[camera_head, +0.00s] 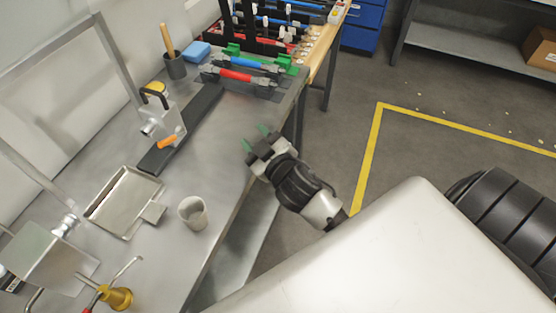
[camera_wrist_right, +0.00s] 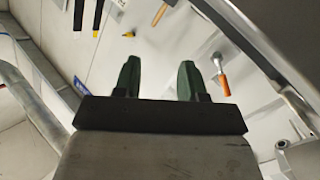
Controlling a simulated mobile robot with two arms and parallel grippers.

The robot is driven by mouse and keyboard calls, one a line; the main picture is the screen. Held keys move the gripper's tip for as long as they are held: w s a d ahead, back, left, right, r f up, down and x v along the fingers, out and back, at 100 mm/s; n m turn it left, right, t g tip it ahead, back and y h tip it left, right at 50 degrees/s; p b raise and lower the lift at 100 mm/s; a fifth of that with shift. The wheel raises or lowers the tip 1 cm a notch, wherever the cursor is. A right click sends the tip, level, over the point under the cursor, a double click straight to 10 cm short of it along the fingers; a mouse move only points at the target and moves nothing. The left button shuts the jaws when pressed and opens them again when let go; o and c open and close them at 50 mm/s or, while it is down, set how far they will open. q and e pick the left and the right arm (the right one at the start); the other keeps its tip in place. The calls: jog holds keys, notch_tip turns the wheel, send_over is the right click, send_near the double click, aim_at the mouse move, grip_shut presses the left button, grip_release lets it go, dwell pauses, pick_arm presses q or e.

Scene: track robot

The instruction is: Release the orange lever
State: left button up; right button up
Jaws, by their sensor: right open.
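The orange lever (camera_head: 167,142) sticks out low on a grey metal fixture (camera_head: 162,122), which stands on a dark rail on the metal bench. My right gripper (camera_head: 256,139) is at the bench's right edge, to the right of the lever and well apart from it. Its two green fingers (camera_wrist_right: 158,78) are spread with nothing between them. In the right wrist view the fingers point up towards a wall with hanging tools. My left gripper is not in the head view.
The dark rail (camera_head: 205,110) runs along the bench. A metal tray (camera_head: 124,196) and a grey cup (camera_head: 193,212) stand nearer. A brass-coloured part (camera_head: 116,298) is at the front. A dark cup (camera_head: 175,66), a blue block (camera_head: 196,52) and racked red and blue parts are at the back.

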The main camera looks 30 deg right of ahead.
jog(key=s+f+m+g, duration=0.1)
jog(key=s+f+g, duration=0.2)
jog(key=f, duration=0.6)
jog(key=s+d+f+m+g+h, duration=0.1)
jog(key=s+f+g, duration=0.3)
jog(key=f, duration=0.5)
jog(key=shift+d, duration=0.2)
jog(key=shift+w, duration=0.1)
